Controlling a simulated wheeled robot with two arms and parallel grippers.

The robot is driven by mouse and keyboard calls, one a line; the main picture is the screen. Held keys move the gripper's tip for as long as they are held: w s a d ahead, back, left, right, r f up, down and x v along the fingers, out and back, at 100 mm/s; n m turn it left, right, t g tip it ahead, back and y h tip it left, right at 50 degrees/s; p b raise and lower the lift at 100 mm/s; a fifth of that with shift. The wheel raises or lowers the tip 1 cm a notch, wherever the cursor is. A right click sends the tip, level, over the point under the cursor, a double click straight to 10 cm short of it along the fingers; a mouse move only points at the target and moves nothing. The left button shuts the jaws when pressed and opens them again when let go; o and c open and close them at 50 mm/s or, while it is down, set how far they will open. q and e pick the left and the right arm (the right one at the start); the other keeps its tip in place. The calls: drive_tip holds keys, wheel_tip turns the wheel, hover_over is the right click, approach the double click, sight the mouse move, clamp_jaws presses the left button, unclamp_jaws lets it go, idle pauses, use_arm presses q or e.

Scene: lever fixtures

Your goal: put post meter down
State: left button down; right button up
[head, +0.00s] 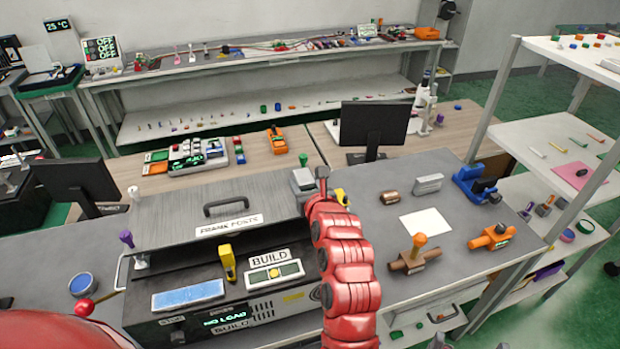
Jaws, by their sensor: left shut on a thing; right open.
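The post meter (302,181) looks like a small grey box with a pale face. It is at the back right corner of the frame posts box (165,210). My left gripper (321,178), at the end of a red jointed arm, is right beside the meter and shut on it. The fingertips are small and partly hidden by the arm, and I cannot tell whether the meter touches the box. A green knob (303,159) shows just behind the meter. My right gripper is not clearly seen.
A yellow-knobbed post (341,197) is close to the right of my gripper. A monitor (374,126) stands behind. The grey worktop on the right holds a white sheet (426,223), an orange-handled fixture (416,252) and a blue clamp (476,186), with bare room between them.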

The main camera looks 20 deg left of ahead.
use_arm(q)
drive_tip(key=shift+w+d, duration=0.15)
drive_tip(key=shift+a+f, duration=0.1)
drive_tip(key=shift+a, duration=0.2)
drive_tip(key=shift+a+f+b, duration=0.1)
drive_tip(key=shift+b, duration=0.2)
drive_tip(key=c, duration=0.7)
unclamp_jaws()
drive_tip(key=o, duration=0.4)
drive_tip(key=shift+d, duration=0.2)
drive_tip(key=shift+a, duration=0.1)
